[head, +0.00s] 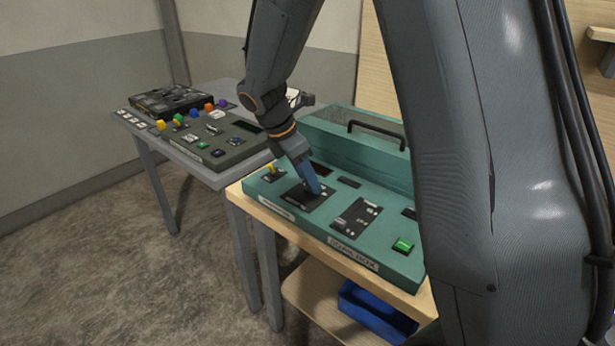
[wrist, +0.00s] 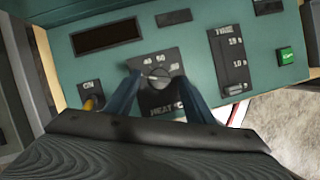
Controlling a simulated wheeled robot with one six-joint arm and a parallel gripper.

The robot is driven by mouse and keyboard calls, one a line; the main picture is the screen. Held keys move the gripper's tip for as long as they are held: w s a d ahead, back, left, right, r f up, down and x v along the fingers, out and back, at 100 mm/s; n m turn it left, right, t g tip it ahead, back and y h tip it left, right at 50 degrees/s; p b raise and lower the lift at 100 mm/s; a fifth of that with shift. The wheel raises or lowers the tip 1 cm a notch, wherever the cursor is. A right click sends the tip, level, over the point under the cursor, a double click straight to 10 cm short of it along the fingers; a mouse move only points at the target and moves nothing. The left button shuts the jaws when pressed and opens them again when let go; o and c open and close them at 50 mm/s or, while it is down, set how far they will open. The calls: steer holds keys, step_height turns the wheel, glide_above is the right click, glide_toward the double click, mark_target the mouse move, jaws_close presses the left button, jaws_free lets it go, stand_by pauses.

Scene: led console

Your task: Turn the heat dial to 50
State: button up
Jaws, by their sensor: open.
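The heat dial (wrist: 158,76) is a dark round knob with a light mark, on a black plate (wrist: 157,102) lettered HEAT, with small numbers around its top. The number it points at is too small to tell. My gripper (wrist: 161,80) is open, with one blue-grey finger on each side of the dial. Whether the fingers touch it I cannot tell. In the head view my gripper (head: 316,188) points down at the black heat plate (head: 299,199) on the teal console (head: 335,221) and hides the dial.
The time slider plate (wrist: 232,62) and a green button (wrist: 286,57) lie right of the dial. A yellow switch (wrist: 91,103) marked ON is close to the left finger. A dark display (wrist: 106,36) is above. Another console (head: 205,140) stands on the grey table at left.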

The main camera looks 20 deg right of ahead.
steer(key=shift+d+f, duration=0.2)
steer(key=shift+f, duration=0.4)
steer(key=c, duration=1)
steer(key=shift+c, duration=0.2)
